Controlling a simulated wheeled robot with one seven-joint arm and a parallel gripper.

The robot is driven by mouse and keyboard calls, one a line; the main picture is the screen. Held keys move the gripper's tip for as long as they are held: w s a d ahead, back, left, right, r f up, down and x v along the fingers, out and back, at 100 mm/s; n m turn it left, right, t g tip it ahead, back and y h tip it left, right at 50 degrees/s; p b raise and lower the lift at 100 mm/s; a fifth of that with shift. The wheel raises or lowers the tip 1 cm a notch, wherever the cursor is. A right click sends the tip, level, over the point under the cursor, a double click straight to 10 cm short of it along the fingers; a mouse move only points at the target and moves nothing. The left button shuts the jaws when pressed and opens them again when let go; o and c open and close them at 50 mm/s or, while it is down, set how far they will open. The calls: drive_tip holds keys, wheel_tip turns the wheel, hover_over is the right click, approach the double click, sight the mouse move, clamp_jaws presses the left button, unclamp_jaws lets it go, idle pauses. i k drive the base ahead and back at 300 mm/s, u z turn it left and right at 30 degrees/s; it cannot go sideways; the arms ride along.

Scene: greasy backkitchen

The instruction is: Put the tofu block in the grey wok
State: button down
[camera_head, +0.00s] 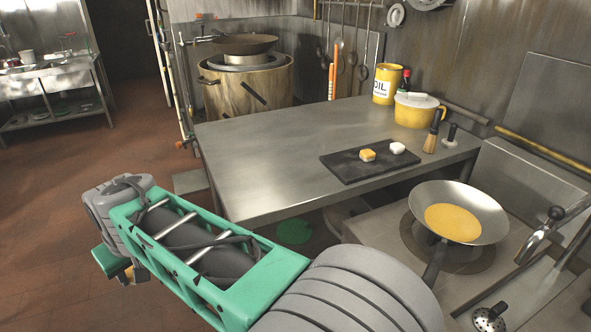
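Two small blocks lie apart on a dark board (352,167) on the steel table. One block (367,155) is yellow on top with pale sides, and the other (398,148) is white. I cannot tell for certain which is the tofu; the white one looks most like it. The grey wok (485,208) sits on the stove at the right, with yellow liquid in it and its handle towards me. My arm reaches left across the foreground. My gripper (122,270) seems to show only partly below the wrist, far from the blocks and wok; its fingers cannot be made out.
A yellow oil tin (384,84), a yellow lidded pot (417,115), a bottle and a brush (432,135) stand behind the board. A darker wok (245,44) rests on a round stove at the back. The table's left half is bare.

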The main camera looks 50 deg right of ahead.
sight(443, 213)
drive_tip(key=z, duration=1.1)
drive_tip(key=i, duration=0.5)
drive_tip(key=z, duration=0.1)
